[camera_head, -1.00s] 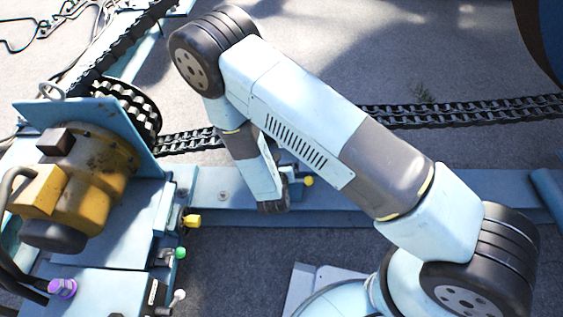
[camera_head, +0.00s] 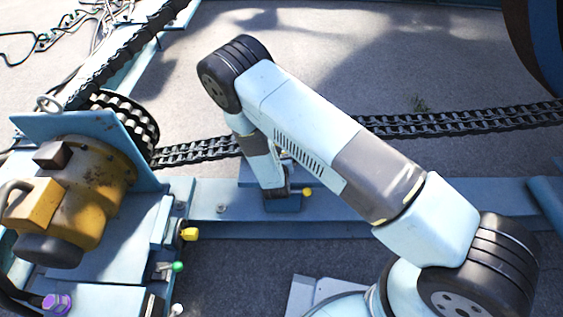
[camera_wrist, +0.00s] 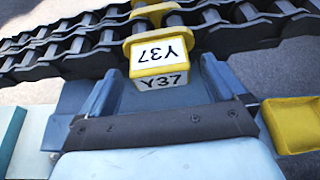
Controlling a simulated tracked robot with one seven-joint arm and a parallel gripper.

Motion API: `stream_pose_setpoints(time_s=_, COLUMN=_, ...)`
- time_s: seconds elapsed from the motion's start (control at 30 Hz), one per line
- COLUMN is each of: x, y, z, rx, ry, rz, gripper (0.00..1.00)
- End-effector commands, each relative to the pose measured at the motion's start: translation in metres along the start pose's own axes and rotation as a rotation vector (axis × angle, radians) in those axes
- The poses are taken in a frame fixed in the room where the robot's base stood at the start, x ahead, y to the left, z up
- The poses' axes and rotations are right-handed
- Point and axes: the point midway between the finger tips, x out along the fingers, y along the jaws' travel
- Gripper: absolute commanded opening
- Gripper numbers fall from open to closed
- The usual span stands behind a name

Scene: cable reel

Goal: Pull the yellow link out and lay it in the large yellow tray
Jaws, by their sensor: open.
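The yellow link (camera_wrist: 160,50) is in the dark chain (camera_wrist: 70,48) in the wrist view, with white labels reading Y37. My gripper (camera_wrist: 160,72) is open, its two blue fingers apart, one to each side of the link's labelled near end. I cannot tell whether they touch it. In the head view my arm hides the link and the fingers. A yellow box-like piece (camera_wrist: 291,124) with a raised rim is at the right edge of the wrist view. I cannot tell whether it is the large yellow tray.
The chain (camera_head: 455,118) runs across behind my arm to a toothed wheel (camera_head: 128,118) at left. A rusty yellow motor (camera_head: 85,190) stands on the blue frame. A blue beam (camera_head: 400,205) crosses below the chain. Small yellow (camera_head: 189,234) and green (camera_head: 177,267) knobs stick out near the motor.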

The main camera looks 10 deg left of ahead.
Motion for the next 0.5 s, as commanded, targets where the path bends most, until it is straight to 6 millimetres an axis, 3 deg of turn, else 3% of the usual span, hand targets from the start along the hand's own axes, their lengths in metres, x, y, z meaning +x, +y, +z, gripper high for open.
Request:
stream_pose_setpoints(time_s=0.2, x=0.0123, y=-0.0005, z=-0.0003, rx=-0.001, ry=0.001, rz=0.0, gripper=0.98)
stream_pose_setpoints(time_s=0.5, x=0.0132, y=-0.0004, z=-0.0002, rx=-0.001, ry=0.001, rz=0.0, gripper=0.97)
